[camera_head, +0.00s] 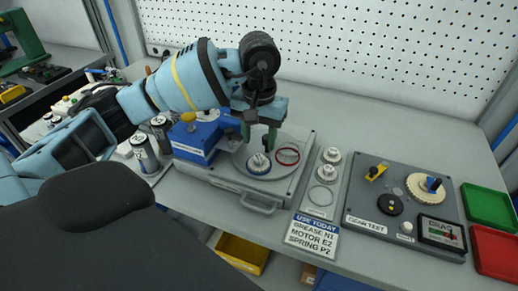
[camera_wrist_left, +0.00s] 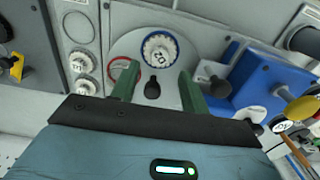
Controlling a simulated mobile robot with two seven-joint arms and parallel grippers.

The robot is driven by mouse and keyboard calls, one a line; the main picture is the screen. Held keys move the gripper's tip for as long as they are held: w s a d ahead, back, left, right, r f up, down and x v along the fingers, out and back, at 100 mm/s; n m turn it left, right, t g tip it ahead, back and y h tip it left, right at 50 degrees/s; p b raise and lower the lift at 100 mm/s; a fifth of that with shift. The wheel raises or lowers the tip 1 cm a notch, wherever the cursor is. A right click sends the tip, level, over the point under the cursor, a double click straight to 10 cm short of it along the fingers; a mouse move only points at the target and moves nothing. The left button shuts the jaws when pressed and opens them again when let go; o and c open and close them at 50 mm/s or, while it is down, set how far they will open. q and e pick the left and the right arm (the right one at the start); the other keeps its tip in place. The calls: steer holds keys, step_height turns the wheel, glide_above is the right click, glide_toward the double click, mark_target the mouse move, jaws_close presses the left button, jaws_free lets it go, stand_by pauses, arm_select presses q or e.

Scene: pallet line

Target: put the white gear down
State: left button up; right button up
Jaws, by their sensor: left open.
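A white gear (camera_head: 258,162) lies on a round grey plate (camera_head: 240,157), within a blue ring. A red ring (camera_head: 288,155) on the plate is empty. My right gripper is not in view.
A blue block (camera_head: 196,140) stands left of the plate. A narrow tray (camera_head: 318,198) with white gears is on the right, then the gear test board (camera_head: 372,222). Green (camera_head: 488,207) and red (camera_head: 495,252) trays are at far right. The back of the bench is clear.

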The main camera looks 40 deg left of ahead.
mark_target(258, 157)
arm_select(q)
step_height(258, 157, up, 7)
steer(key=shift+f, duration=0.2)
steer(key=shift+a, duration=0.1)
